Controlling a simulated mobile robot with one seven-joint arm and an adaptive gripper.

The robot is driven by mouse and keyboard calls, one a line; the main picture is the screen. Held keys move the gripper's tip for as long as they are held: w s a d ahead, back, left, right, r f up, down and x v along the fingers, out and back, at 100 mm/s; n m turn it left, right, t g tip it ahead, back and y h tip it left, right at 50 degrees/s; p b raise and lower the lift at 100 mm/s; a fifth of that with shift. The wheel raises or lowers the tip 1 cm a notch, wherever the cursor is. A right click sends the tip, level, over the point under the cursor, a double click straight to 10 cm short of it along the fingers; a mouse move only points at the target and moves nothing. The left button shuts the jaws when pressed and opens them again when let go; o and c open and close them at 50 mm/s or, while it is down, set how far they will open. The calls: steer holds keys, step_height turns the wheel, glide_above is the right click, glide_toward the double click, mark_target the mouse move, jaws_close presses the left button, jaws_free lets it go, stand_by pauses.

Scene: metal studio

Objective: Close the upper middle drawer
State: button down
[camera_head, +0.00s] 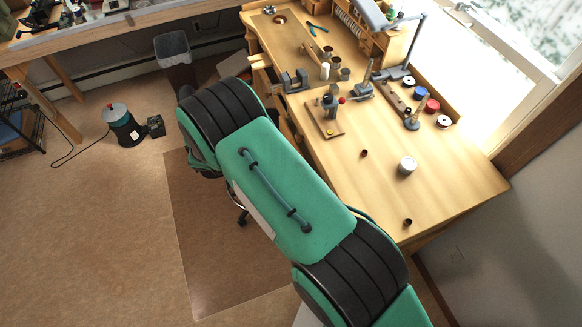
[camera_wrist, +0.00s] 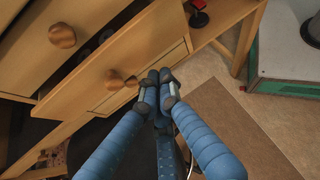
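In the wrist view a wooden drawer front with a round knob (camera_wrist: 113,80) stands out from the cabinet, with a dark gap above it. I take it for the upper middle drawer, but cannot be certain. Another drawer front with a larger round knob (camera_wrist: 62,36) is at the upper left. My gripper (camera_wrist: 160,84) has blue fingers whose tips meet, with nothing visible between them. The tips appear close to the right of the smaller knob; I cannot tell whether they touch the drawer. In the head view my arm hides the gripper and most of the drawer fronts.
The workbench top (camera_head: 380,190) carries small cups, a white can (camera_head: 407,166) and tools. A dark bin (camera_head: 174,52) stands at its far left. A green-black canister (camera_head: 122,125) is on the floor. A brown mat (camera_head: 190,230) lies beneath my arm. Floor to the left is mostly clear.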

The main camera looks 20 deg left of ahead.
steer(key=s+a+f+t+h+b, duration=0.2)
steer(key=s+a+t+h, duration=0.1)
steer(key=a+t, duration=0.3)
steer(key=shift+s+a+f+t, duration=0.15)
steer(key=shift+s+f+t, duration=0.1)
steer(key=shift+t, duration=0.25)
steer(key=shift+r, duration=0.1)
steer(key=b+x, duration=0.1)
steer(key=x, duration=1.3)
steer(key=shift+x, duration=2.7)
steer(key=shift+s, duration=0.1)
